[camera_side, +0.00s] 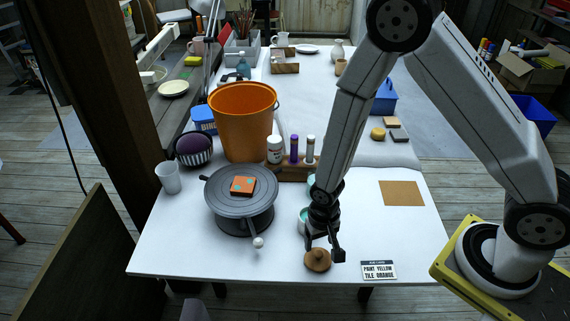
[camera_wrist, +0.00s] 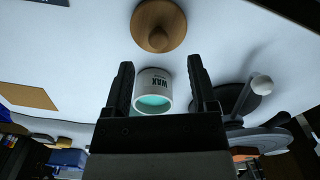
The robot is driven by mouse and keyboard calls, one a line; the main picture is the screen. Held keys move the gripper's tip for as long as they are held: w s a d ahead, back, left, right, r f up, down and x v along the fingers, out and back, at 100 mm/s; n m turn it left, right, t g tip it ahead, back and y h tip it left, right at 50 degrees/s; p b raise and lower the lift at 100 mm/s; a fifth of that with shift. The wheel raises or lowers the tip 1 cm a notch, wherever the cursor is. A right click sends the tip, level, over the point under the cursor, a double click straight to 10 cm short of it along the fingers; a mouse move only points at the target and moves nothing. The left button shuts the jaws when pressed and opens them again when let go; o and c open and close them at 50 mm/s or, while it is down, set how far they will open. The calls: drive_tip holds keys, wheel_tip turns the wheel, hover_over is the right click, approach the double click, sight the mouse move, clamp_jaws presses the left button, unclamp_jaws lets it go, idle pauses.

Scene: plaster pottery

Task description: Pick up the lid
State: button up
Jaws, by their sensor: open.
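The lid (camera_side: 317,260) is a round brown wooden disc with a knob on top, lying on the white table near its front edge. In the wrist view the lid (camera_wrist: 158,27) is at the top centre, beyond the fingertips. My gripper (camera_side: 323,250) points down above the table close to the lid; in the wrist view its two dark fingers (camera_wrist: 160,80) are apart with nothing gripped. A white jar (camera_wrist: 153,91) marked WAX, with turquoise inside, shows between the fingers in the wrist view. In the side view the jar (camera_side: 303,219) is partly hidden behind my gripper.
A grey turntable (camera_side: 240,217) with an orange tile (camera_side: 242,185) and a white-knobbed handle stands left of my gripper. An orange bucket (camera_side: 243,120) and a wooden block of bottles (camera_side: 294,172) stand behind. A sign (camera_side: 378,270) lies right of the lid.

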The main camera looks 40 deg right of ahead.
sight(319, 253)
drive_tip(key=shift+d+f, duration=0.1)
drive_tip(key=shift+f, duration=2.5)
clamp_jaws()
